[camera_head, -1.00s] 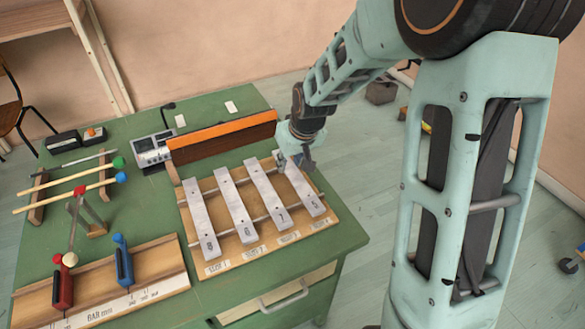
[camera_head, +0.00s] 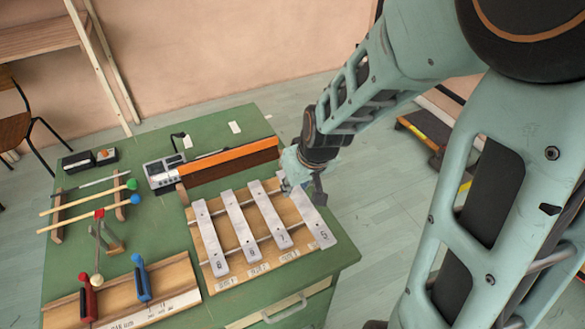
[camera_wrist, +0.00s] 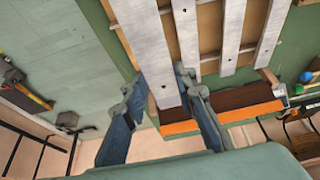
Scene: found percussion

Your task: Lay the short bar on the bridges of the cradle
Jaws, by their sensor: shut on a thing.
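My gripper (camera_head: 302,188) is shut on the far end of a pale metal bar (camera_head: 312,225) marked 5, the rightmost of the bars. In the wrist view the fingers (camera_wrist: 160,88) sit on either side of this bar (camera_wrist: 150,45), near its hole. The bar looks larger than its neighbours there, so it seems raised. In the head view it covers the right side of the wooden cradle (camera_head: 270,263) and reaches past its edge. Whether it touches the bridges is hidden. The cradle also shows in the wrist view (camera_wrist: 209,25).
Other bars (camera_head: 239,225) lie across the cradle. An orange-topped wooden box (camera_head: 232,160) stands close behind it. Mallets (camera_head: 85,205) on a rack and a wooden board with red and blue clamps (camera_head: 142,283) are to the left. Open floor lies right of the green table.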

